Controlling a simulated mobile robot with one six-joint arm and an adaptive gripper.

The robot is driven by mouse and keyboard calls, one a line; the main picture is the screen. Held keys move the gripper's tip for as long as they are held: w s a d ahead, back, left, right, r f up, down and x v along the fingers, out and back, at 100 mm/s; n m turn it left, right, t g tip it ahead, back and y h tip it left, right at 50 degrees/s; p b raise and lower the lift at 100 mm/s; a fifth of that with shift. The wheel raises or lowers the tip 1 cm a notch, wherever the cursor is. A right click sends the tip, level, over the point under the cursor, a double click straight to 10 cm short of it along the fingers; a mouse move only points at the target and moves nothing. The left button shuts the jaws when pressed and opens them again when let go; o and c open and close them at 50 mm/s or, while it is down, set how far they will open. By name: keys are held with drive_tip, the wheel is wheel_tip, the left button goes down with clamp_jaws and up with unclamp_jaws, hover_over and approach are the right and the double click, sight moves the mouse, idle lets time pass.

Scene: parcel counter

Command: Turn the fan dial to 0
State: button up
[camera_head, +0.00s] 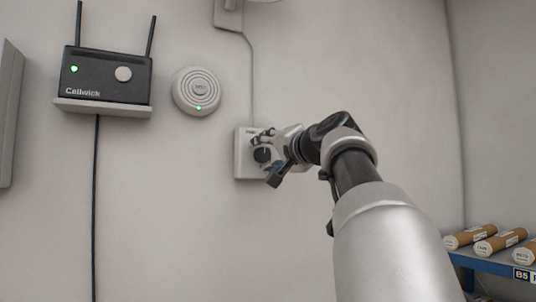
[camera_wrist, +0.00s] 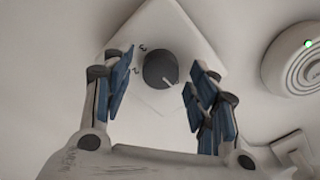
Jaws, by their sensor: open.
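The fan dial (camera_head: 262,155) is a round dark knob on a pale square wall plate (camera_head: 242,168). In the wrist view the dial (camera_wrist: 158,70) sits between the blue-padded fingers of my gripper (camera_wrist: 162,80), with a gap on each side. Its white pointer mark faces the lower right of that view. The digits 3 and 2 show on the plate left of the knob; the 0 cannot be made out. In the head view my gripper (camera_head: 268,157) is open in front of the plate and covers its right side.
A black Cellwick router (camera_head: 108,77) on a small shelf and a round white device (camera_head: 198,91) with a green light are on the wall to the left. A cable runs above the plate. Cardboard tubes (camera_head: 500,240) lie on a blue-edged shelf at right.

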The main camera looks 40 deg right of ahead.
drive_tip(key=v, duration=1.2)
